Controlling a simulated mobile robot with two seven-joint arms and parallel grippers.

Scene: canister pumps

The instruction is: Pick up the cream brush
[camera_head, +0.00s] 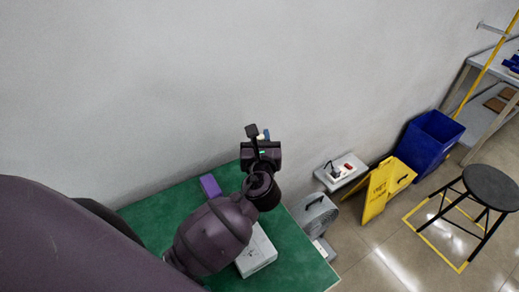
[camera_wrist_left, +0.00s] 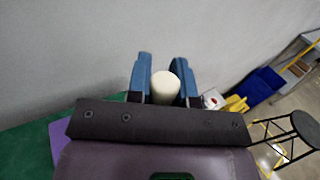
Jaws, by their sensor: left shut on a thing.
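My left gripper (camera_head: 262,137) is above the back part of the green table, near the wall, with my dark arm reaching in from the lower left. In the left wrist view its two blue fingers (camera_wrist_left: 163,64) stand either side of the cream brush (camera_wrist_left: 165,86). The brush shows as a rounded pale end held between them. The rest of the brush is hidden behind the dark gripper body. In the head view the gripper and arm hide nearly all of it.
The green table (camera_head: 292,262) bears a purple block (camera_head: 210,185) and a white-grey box (camera_head: 257,252) partly behind my arm. Right of it are a grey case (camera_head: 315,214), a yellow floor sign (camera_head: 378,190), a blue bin (camera_head: 428,140) and a black stool (camera_head: 490,187).

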